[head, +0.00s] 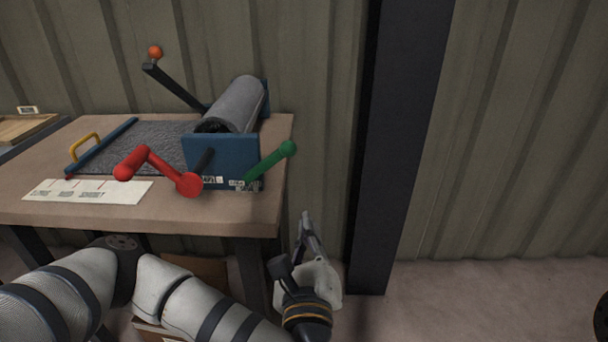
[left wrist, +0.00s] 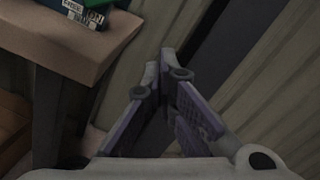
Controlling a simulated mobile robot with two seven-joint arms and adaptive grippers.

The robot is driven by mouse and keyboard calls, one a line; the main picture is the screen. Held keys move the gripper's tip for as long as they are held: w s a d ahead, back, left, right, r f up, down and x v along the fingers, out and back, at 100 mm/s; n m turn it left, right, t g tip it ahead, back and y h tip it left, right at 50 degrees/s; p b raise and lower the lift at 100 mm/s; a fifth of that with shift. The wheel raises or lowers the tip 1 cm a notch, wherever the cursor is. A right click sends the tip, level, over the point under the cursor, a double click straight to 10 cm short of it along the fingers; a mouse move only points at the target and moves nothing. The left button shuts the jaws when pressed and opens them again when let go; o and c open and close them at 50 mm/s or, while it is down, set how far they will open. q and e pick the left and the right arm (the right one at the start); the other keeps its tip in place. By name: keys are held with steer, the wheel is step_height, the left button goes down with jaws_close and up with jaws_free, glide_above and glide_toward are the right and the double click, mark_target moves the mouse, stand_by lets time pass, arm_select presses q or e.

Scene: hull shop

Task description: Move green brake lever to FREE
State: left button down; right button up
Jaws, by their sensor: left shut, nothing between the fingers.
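The green brake lever (head: 270,161) is mounted on the right end of the blue winch-like frame (head: 222,155) on the workbench. It tilts up to the right and ends in a round green knob. Small white labels (head: 243,184) sit at its base; one shows in the left wrist view (left wrist: 83,14), its wording hard to read. My left gripper (head: 305,218) is below and right of the lever, beyond the bench's right edge, apart from it. Its fingers (left wrist: 161,65) are shut with nothing between them. My right gripper is not in view.
The workbench (head: 150,212) carries a red crank (head: 160,168), a grey roller (head: 238,105), a black lever with an orange knob (head: 155,53) and a printed sheet (head: 88,191). A dark steel post (head: 400,130) stands right of the bench.

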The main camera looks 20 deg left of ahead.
mark_target(268, 164)
arm_select(q)
steer(key=shift+a, duration=0.15)
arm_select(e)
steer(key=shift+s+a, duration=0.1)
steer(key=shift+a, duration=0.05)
arm_select(q)
steer(key=w+a+r+b, duration=0.1)
steer(key=w+a+r, duration=0.3)
steer(key=w, duration=0.5)
steer(key=shift+w+a+b, duration=0.3)
steer(key=shift+w+a, duration=0.05)
steer(key=shift+a, duration=0.1)
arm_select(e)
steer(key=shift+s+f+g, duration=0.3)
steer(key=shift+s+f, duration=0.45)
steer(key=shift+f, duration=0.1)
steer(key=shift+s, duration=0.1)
